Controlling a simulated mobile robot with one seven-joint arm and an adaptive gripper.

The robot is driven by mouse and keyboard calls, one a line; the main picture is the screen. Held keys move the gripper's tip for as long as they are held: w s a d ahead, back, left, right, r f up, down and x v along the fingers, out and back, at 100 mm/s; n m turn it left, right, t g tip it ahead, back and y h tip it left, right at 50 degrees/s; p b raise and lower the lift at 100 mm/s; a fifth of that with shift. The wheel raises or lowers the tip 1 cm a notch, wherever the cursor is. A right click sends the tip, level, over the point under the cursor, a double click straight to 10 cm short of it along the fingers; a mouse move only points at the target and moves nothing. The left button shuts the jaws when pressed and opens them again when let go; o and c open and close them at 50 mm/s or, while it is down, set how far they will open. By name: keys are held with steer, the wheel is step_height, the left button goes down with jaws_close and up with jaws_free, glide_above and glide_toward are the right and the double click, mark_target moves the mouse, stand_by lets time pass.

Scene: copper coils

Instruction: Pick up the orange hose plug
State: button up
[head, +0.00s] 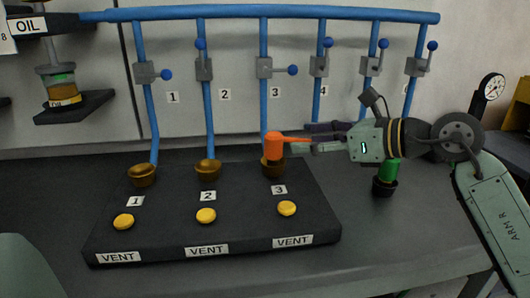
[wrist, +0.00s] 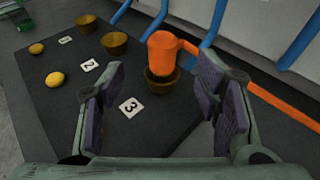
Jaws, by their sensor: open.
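The orange hose plug (head: 273,145) stands upright in or just over the brass cup (head: 272,168) marked 3. It also shows in the wrist view (wrist: 162,53), with the rim of the cup (wrist: 161,84) below it. An orange arm or hose runs from its top to the right and passes behind my right finger in the wrist view. My gripper (head: 318,139) is open and right of the plug in the head view. In the wrist view its two padded fingers (wrist: 163,95) stand apart with the plug beyond the gap between them. Contact with the orange arm cannot be told.
Two more brass cups, marked 1 (head: 143,177) and 2 (head: 208,168), sit empty on the black block. Yellow vent buttons (head: 206,215) line its front. Blue pipes (head: 207,110) with valve levers stand behind. A green object (head: 388,172) in a dark cup stands right, under my arm.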

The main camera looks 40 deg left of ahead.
mark_target(282, 143)
steer(key=x, duration=0.3)
steer(key=p+x, duration=0.1)
steer(key=x, duration=0.3)
steer(key=p+x, duration=0.1)
steer(key=x, duration=0.2)
steer(key=shift+w+a+f, duration=0.1)
steer(key=shift+w+f, duration=0.1)
steer(key=shift+f, duration=0.15)
steer(key=shift+c, duration=0.2)
steer(key=c, duration=1.3)
